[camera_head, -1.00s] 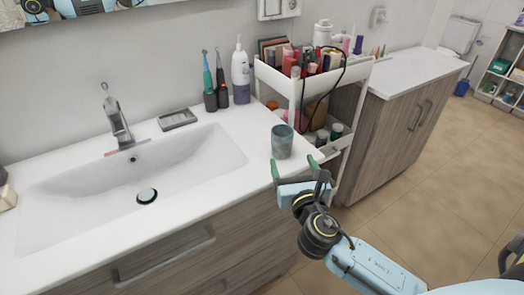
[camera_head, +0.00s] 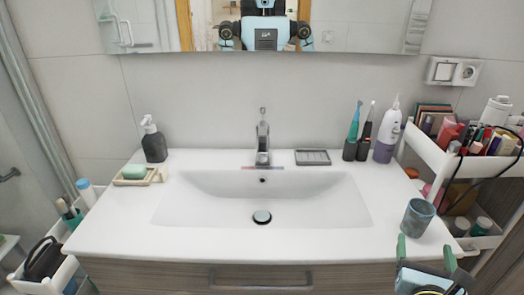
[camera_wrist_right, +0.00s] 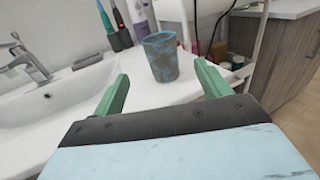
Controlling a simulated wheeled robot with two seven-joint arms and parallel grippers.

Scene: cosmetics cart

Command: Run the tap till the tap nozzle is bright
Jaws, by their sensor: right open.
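The chrome tap (camera_head: 262,138) stands upright at the back middle of the white sink, its nozzle over the basin (camera_head: 262,200). A small red and blue strip shows at the tap's base. No water stream is visible. The tap also shows at the left of the right wrist view (camera_wrist_right: 24,60). My right gripper (camera_head: 426,250) is open and empty at the counter's front right. A blue-brown cup (camera_head: 417,218) stands just beyond its fingers, apart from them, and shows between and beyond them in the right wrist view (camera_wrist_right: 160,57). My left gripper is not in view.
A soap dispenser (camera_head: 153,140) and a soap dish (camera_head: 135,175) stand at the counter's left. A grey tray (camera_head: 312,157), toothbrushes and a white-purple bottle (camera_head: 387,133) stand at the back right. A loaded white cart (camera_head: 437,158) is at the right.

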